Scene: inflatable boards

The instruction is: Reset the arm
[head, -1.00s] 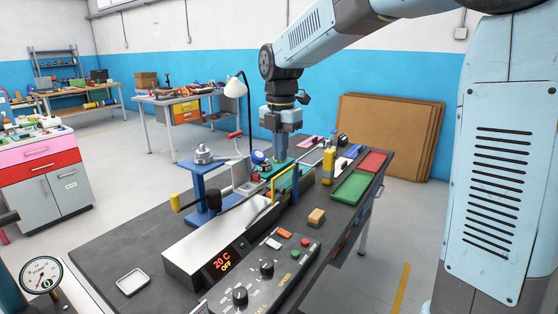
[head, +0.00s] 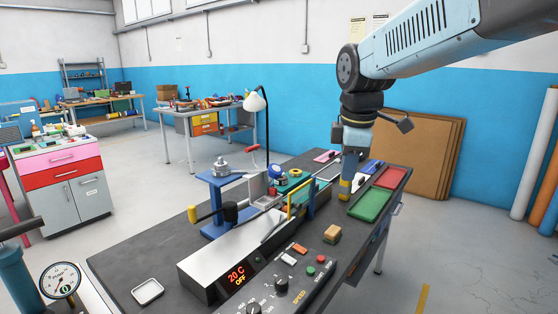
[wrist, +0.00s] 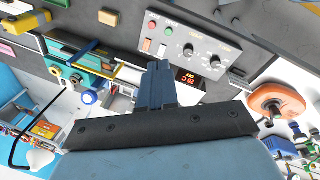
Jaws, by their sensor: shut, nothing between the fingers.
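My arm comes in from the upper right of the head view, its wrist bent down over the workbench (head: 140,262). My gripper (head: 350,172) points down near the right side of the bench, close to a small yellow-banded object (head: 345,187). I cannot tell whether they touch. In the wrist view my blue fingers (wrist: 157,68) are together with nothing between them. Beyond them lies the control panel (wrist: 195,45) with its red "20 C OFF" display, seen upside down.
Green (head: 370,204) and red (head: 391,177) trays lie right of my gripper. Brown boards (head: 430,150) lean on the wall behind. Floor shows clear left of the bench.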

